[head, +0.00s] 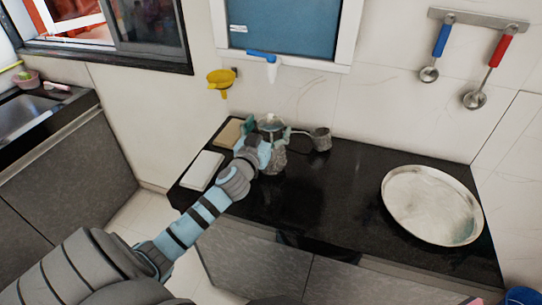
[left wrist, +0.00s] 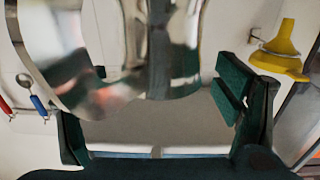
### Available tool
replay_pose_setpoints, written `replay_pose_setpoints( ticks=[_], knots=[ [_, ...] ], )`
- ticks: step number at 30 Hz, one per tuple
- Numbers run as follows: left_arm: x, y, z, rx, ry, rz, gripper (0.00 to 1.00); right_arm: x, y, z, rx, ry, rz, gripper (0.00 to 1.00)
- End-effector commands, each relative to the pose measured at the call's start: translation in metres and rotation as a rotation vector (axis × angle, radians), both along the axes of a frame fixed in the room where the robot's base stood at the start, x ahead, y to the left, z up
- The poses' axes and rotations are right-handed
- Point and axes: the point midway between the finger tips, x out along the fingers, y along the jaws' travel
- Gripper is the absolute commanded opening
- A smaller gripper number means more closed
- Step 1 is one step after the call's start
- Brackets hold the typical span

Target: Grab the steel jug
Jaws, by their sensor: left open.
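The steel jug (head: 277,160) is a shiny metal vessel standing upright on the black counter, near its back edge under the blue window. My left gripper (head: 265,130) is at the jug's upper part, with one finger to each side of it, and covers some of it. In the left wrist view the jug (left wrist: 175,55) fills the upper middle, close to the camera and blurred. The dark green fingers of my left gripper (left wrist: 160,92) stand wide apart there, and I cannot tell whether either touches the metal. My right gripper is not in view.
A small metal mug (head: 320,139) stands just right of the jug. A large round metal tray (head: 400,205) lies at the right. A white board (head: 203,170) and a tan block (head: 229,134) lie left of the jug. The counter's middle is clear.

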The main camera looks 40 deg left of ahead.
Motion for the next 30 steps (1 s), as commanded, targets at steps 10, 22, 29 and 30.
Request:
replay_pose_setpoints(
  ticks=[10, 22, 29, 30],
  knots=[
    [0.0045, 0.0015, -0.0011, 0.000, 0.001, 0.000, 0.68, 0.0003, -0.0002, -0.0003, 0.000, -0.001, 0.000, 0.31],
    [0.0044, 0.0014, -0.0012, 0.000, 0.001, 0.000, 0.04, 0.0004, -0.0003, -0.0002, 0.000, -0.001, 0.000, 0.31],
    [0.0044, 0.0012, -0.0003, -0.001, 0.000, -0.001, 0.00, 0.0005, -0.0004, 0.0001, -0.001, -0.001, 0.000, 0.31],
    [0.0044, 0.0012, 0.0019, -0.001, -0.001, -0.001, 0.00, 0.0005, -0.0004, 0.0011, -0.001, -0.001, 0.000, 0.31]
  ],
)
